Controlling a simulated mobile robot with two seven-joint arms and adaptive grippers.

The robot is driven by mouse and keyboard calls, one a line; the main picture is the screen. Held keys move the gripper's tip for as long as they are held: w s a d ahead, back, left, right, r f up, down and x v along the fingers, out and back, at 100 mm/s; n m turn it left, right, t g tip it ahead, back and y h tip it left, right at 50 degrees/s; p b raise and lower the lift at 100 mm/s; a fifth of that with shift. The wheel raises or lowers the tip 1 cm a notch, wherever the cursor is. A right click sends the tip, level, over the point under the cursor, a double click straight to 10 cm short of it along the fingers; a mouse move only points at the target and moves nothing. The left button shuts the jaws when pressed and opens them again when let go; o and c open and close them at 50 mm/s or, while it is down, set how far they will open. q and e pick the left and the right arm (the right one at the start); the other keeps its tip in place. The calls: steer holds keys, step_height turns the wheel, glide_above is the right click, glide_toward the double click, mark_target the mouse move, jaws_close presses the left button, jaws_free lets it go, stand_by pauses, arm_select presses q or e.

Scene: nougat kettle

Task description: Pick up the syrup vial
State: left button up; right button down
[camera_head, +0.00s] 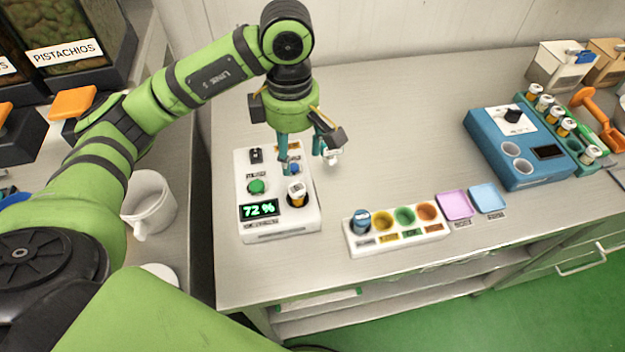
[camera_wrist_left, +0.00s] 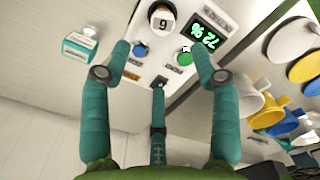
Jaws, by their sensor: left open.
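An orange vial with a white cap (camera_head: 297,194) stands upright in the white device (camera_head: 285,226) with the 72 % display. Its cap, marked 6, shows at the top of the left wrist view (camera_wrist_left: 161,18). No readable label tells me whether it is the syrup vial. My left gripper (camera_head: 302,158) is open and empty above the back part of the device, behind the vial. In the left wrist view its spread fingers (camera_wrist_left: 160,62) are apart from the cap. A blue vial (camera_head: 360,220) stands in the leftmost well of a white rack (camera_head: 400,242). My right gripper is not in view.
A small white and teal item (camera_wrist_left: 80,45) is beside the device, close to my left gripper. A blue machine (camera_head: 545,181) and a green rack (camera_head: 586,162) of capped vials stand right. A white mug (camera_head: 150,200) is left.

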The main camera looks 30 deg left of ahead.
mark_target(297, 188)
arm_select(q)
steer(key=f+b, duration=0.1)
steer(key=f, duration=0.1)
steer(key=f+b, duration=0.1)
steer(key=shift+s+f+b, duration=0.3)
steer(key=shift+s+f, duration=0.05)
steer(key=shift+s, duration=0.05)
steer(key=shift+s+f+b, duration=0.45)
steer(key=shift+f+b, duration=0.05)
steer(key=shift+f, duration=0.2)
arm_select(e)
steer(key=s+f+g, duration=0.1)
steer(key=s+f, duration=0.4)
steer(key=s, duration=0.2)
arm_select(q)
steer(key=f+p, duration=0.3)
steer(key=shift+w+d+f, duration=0.15)
steer(key=shift+w+f, duration=0.2)
step_height(297, 188, down, 2)
steer(key=shift+f, duration=0.15)
steer(key=shift+w+f, duration=0.1)
steer(key=shift+f, duration=0.2)
steer(key=c, duration=0.3)
jaws_close()
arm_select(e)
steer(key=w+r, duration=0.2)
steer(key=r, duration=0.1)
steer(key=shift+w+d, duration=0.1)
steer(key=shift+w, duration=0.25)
